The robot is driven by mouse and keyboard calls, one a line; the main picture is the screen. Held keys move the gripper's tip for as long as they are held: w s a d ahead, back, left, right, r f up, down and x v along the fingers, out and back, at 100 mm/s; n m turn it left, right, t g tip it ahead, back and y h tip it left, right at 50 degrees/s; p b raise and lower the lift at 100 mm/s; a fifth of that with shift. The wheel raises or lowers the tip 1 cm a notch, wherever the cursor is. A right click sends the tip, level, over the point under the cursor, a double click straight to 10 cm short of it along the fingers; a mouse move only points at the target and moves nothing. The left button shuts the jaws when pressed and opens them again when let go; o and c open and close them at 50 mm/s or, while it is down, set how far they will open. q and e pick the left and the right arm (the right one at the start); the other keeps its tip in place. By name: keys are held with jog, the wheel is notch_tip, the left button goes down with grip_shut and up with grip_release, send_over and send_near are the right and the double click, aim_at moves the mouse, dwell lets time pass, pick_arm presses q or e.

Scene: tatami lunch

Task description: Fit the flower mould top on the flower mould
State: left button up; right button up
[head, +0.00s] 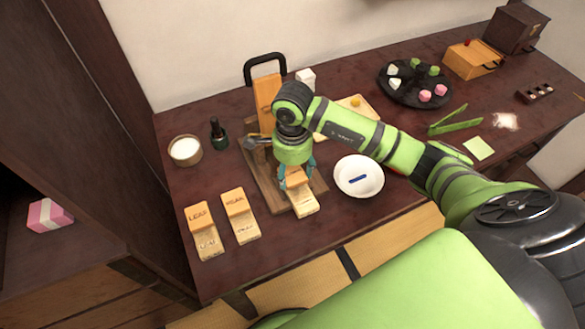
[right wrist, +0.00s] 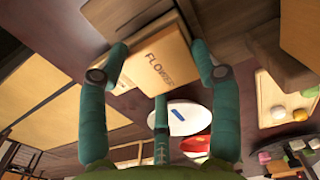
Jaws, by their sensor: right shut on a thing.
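The flower mould top is an orange wooden block (right wrist: 163,66) marked FLOWER in the right wrist view. My right gripper (head: 297,180) is shut on it, with teal fingers on its sides, pointing down. In the head view the top (head: 295,175) shows only partly between the fingers. The flower mould (head: 305,205), a paler wooden block, lies below it near the front of a brown board. The top is over the mould's rear part; whether they touch I cannot tell. My left gripper is not in view.
Two more moulds, marked LEAF (head: 202,218) and another word (head: 237,206), stand to the left. A white bowl (head: 359,176) with a blue strip is close on the right. A dark bottle (head: 218,135) and a cup (head: 185,151) stand behind left.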

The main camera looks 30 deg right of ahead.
jog(key=shift+f, duration=0.2)
jog(key=o, duration=1.1)
notch_tip(320, 180, up, 12)
